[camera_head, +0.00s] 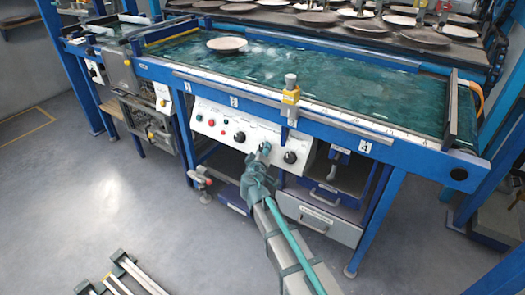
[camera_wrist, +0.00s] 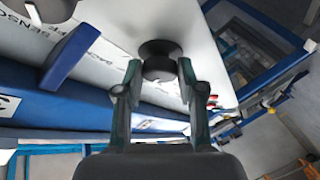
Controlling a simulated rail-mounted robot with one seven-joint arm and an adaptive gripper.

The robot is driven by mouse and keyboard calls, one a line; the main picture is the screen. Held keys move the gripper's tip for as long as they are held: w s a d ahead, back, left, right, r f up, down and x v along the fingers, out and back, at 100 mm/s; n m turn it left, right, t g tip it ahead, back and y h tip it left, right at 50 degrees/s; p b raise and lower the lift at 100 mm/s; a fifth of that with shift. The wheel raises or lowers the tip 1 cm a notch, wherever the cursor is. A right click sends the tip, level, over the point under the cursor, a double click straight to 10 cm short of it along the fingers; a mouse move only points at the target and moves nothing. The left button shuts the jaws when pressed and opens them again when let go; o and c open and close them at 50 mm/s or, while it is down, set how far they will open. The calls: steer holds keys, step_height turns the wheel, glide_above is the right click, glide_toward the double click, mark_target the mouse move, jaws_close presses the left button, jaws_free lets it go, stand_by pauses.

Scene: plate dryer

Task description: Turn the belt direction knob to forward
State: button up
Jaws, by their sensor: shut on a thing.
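The white control panel (camera_head: 220,128) is on the front of the blue machine, with small buttons and black knobs. My gripper (camera_head: 264,152) is at the panel, between a left black knob (camera_head: 240,136) and a right black knob (camera_head: 290,157). In the wrist view, my gripper (camera_wrist: 159,78) has one fingertip on each side of a round black knob (camera_wrist: 160,50) and is shut on it. In the head view my gripper mostly hides this knob. Its pointer and setting cannot be read. Upside-down lettering, only partly legible, shows beside it in the wrist view.
A second dark knob (camera_wrist: 55,10) and a blue bar (camera_wrist: 70,55) are near the held knob. A plate (camera_head: 227,44) lies on the green belt (camera_head: 330,72) above. Drawers (camera_head: 318,215) are below the panel. Grey floor (camera_head: 100,190) is open at the left.

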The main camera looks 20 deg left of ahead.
steer(key=o, duration=1.1)
steer(key=shift+o, duration=0.2)
steer(key=v, duration=1.2)
